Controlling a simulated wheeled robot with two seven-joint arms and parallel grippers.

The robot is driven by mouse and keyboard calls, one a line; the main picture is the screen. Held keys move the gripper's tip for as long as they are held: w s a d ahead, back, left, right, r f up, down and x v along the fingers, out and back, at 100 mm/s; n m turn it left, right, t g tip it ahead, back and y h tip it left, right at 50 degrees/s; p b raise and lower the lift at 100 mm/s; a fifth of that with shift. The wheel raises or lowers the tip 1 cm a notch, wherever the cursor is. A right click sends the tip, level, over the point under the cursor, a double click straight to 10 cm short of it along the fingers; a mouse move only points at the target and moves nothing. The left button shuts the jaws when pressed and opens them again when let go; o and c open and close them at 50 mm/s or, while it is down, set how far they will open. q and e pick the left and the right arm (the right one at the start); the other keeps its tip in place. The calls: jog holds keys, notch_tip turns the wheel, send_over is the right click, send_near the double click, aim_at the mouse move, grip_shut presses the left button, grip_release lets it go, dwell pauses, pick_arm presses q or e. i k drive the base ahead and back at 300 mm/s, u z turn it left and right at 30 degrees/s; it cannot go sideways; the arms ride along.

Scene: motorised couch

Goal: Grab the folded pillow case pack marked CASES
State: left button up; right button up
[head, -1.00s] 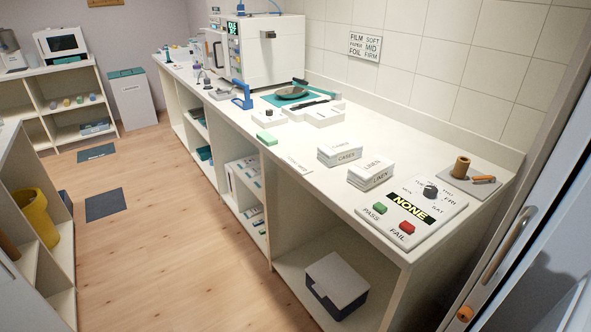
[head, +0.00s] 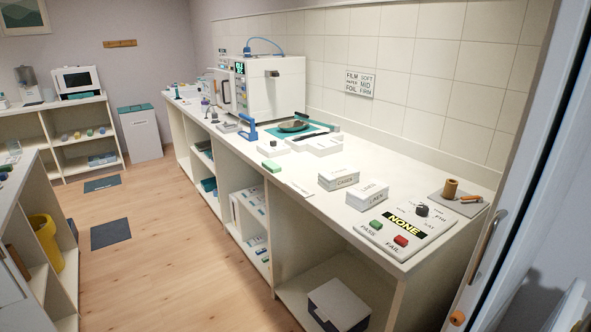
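Neither of my grippers shows in the head view, and nothing touches the packs.
The long counter (head: 305,187) carries a panel (head: 413,230) with PASS and FAIL buttons at its right end. A green block (head: 271,165) lies left of the packs. A white machine (head: 275,88) stands farther back.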

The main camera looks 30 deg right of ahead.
aim_at(336, 179)
jog(key=u, duration=0.25)
jog(key=i, duration=2)
jog(key=z, duration=0.9)
jog(key=i, duration=1.15)
jog(key=z, duration=1.3)
